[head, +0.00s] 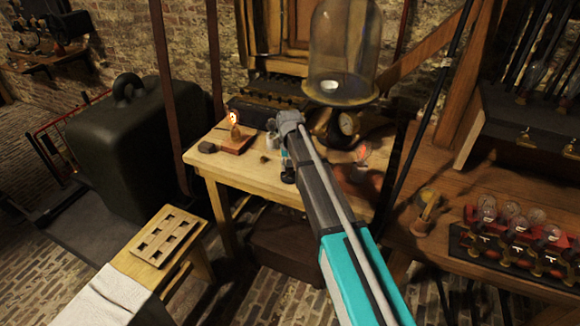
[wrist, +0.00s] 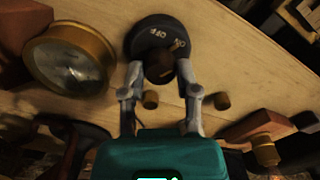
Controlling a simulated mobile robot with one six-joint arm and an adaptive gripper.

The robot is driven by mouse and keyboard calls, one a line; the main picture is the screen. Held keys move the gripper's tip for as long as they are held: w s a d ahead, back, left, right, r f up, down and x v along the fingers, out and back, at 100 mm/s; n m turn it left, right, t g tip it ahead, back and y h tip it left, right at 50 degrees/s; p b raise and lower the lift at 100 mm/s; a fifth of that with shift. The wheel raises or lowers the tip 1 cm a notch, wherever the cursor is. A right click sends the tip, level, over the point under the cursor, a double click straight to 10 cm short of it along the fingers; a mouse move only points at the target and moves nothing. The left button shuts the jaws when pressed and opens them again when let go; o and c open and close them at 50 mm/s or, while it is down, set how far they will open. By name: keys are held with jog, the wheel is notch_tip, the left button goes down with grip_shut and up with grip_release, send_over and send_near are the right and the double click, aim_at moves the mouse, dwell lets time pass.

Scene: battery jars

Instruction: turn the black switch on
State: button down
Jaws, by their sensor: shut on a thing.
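The black switch (wrist: 143,38) is a round dark disc with pale ON and OFF lettering, at the top middle of the wrist view. A dark knob (wrist: 160,68) sits on its near side. My gripper (wrist: 161,71) has one grey finger on each side of this knob and is shut on it. I cannot tell which label the knob points at. In the head view my arm reaches over the wooden table, with my gripper (head: 280,142) above its middle. The switch cannot be made out there.
On the table (head: 207,165) a lit bulb on a wooden base (head: 236,142) stands left of my gripper. A glass bell jar (head: 342,45) stands behind. A round brass-rimmed gauge (wrist: 70,60) lies close left of the switch. Two small brown pegs are near the fingers.

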jog(key=shift+s+m, duration=0.1)
jog(key=shift+m, duration=1.4)
jog(key=shift+c, duration=1.8)
grip_release()
